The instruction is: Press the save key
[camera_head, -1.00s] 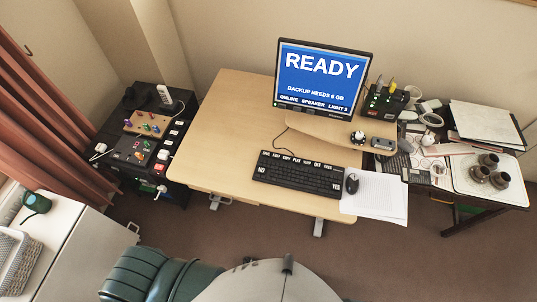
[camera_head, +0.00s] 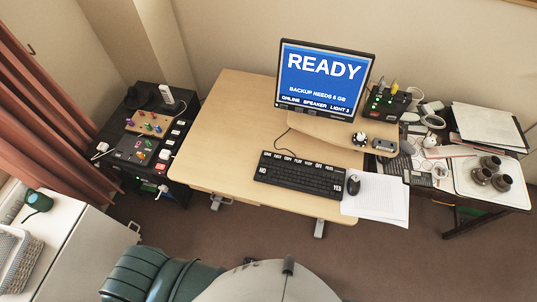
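A black keyboard (camera_head: 300,175) lies on the wooden desk (camera_head: 225,130), in front of the monitor. Its top row carries white word labels, too small to read surely; the save key cannot be picked out with certainty. A NO label shows at its left end and a YES label at its right end. The monitor (camera_head: 322,78) shows READY on blue, with "BACKUP NEEDS 6 GB" and a line with ONLINE, SPEAKER and LIGHT below. Neither of my grippers is in view, and nothing touches the keyboard.
A mouse (camera_head: 353,185) and white papers (camera_head: 378,196) lie right of the keyboard. A black unit (camera_head: 183,190) with switches and plugs stands left of the desk. A cluttered side table (camera_head: 457,192) stands right. A green chair (camera_head: 145,272) is in front. The desk's left part is clear.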

